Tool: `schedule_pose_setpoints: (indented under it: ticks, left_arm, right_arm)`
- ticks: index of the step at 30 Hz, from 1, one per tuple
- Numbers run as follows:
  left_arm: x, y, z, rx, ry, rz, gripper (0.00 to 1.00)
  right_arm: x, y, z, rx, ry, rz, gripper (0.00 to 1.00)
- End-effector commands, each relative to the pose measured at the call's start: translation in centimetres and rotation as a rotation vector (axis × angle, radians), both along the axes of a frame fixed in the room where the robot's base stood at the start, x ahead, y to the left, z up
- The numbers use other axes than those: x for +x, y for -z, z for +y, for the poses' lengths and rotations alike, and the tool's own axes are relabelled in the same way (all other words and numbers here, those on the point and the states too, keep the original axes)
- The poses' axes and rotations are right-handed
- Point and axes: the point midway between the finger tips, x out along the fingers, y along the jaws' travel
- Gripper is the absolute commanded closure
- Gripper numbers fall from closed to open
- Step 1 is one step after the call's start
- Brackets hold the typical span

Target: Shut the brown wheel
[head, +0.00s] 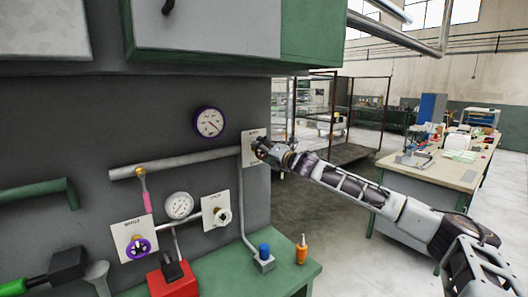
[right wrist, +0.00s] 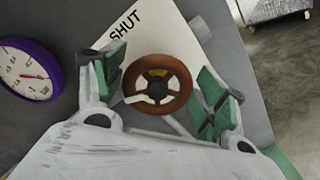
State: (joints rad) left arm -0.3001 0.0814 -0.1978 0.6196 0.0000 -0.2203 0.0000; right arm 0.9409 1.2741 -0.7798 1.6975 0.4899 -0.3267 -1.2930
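The brown wheel (right wrist: 157,87) is a round handwheel with spokes and a dark hub. It sits in front of a white plate (right wrist: 150,35) marked "SHUT". In the right wrist view my right gripper (right wrist: 162,70) is open, with one green-padded finger on each side of the wheel. A gap shows between each pad and the rim. In the head view my right gripper (head: 264,149) is at the plate (head: 249,135) near the panel's right edge and hides the wheel.
A purple-rimmed gauge (head: 209,122) is left of the plate. A pipe (head: 175,164) runs left from it. A blue-capped item (head: 264,252) and orange bottle (head: 302,250) stand on the green bench (head: 240,283).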

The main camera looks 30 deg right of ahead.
Motion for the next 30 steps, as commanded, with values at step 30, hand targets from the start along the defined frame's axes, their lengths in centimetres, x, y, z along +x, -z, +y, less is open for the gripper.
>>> schedule_pose_setpoints:
  ticks: [30]
  left_arm:
    - [0.0, -1.5, -0.3, -0.003, 0.002, 0.000, 0.60]
  right_arm:
    - [0.0, 0.2, -0.1, 0.266, 0.001, 0.025, 0.62]
